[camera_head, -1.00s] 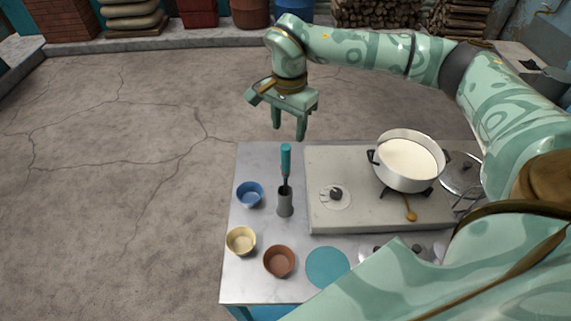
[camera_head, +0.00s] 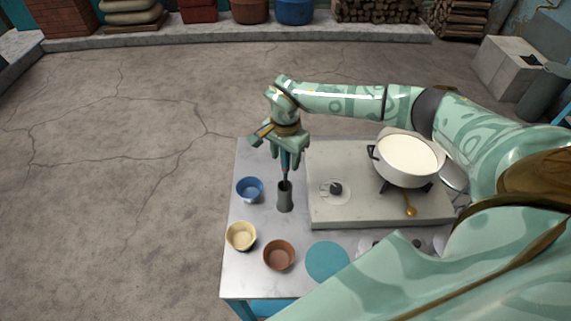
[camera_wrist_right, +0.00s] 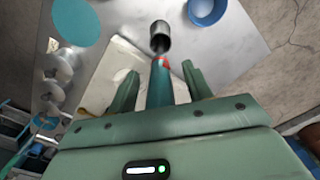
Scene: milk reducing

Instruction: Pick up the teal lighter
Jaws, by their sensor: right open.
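The teal lighter (camera_head: 285,163) stands upright with its dark nozzle down in a grey cylindrical holder (camera_head: 285,197) on the metal table. My right gripper (camera_head: 287,165) is over it from above, jaws open, with a finger on either side of the teal handle. In the right wrist view the lighter (camera_wrist_right: 158,88) lies between the two fingers (camera_wrist_right: 161,72), with gaps to both. Its red band is just past the fingertips, and the nozzle goes into the holder (camera_wrist_right: 160,36). The top of the handle is hidden by the gripper. My left gripper is not in view.
A stove (camera_head: 330,217) with a white pot of milk (camera_head: 408,160) stands right of the holder. Blue (camera_head: 250,189), yellow (camera_head: 241,237) and brown (camera_head: 279,255) bowls and a teal disc (camera_head: 327,262) are on the table nearby. A wooden spoon (camera_head: 410,208) lies before the pot.

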